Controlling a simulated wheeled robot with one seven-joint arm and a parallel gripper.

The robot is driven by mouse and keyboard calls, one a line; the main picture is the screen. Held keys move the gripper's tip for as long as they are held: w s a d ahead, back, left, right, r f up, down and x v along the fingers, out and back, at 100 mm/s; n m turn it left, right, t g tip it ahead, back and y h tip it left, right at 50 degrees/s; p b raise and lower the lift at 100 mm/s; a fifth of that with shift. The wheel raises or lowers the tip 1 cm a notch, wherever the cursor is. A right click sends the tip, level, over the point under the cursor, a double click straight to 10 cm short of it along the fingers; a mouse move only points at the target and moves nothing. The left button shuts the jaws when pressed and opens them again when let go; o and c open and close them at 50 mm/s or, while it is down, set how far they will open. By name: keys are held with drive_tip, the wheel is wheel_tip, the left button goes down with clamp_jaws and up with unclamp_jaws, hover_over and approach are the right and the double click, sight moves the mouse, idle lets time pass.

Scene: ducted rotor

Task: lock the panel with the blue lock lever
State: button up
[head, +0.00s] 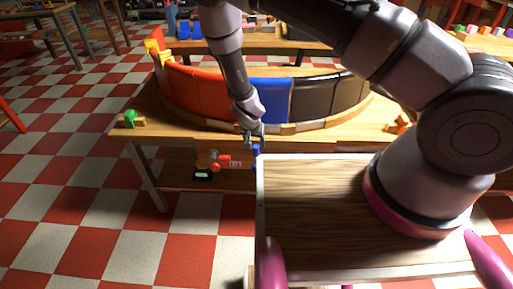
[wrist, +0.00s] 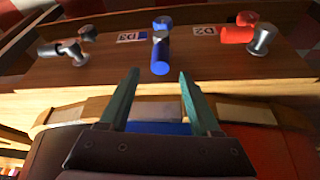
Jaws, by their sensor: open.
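The blue lock lever (wrist: 161,58) is on the wooden front board below the ring of panels, in the upper middle of the wrist view. It points toward my gripper, and grey metal shows at its pivot. In the head view only a small blue part (head: 256,149) of it shows, just below my gripper (head: 254,138). My gripper (wrist: 159,78) is open and empty. Its fingertips lie to either side of the lever's line, and the lever's near end appears a little beyond them. The blue panel (head: 270,98) stands in the curved ring between the red and black panels.
A red lever (wrist: 238,34) is to the right and a dark lever (wrist: 66,50) to the left in the wrist view. White labels (wrist: 131,37) sit between the levers. The wooden ring edge (wrist: 242,112) lies under my fingers. A green piece (head: 130,117) is on the table's left.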

sight(255, 145)
drive_tip(key=x, duration=0.5)
drive_tip(key=shift+w+f, duration=0.15)
drive_tip(key=shift+f, duration=0.25)
clamp_jaws()
idle(1.0)
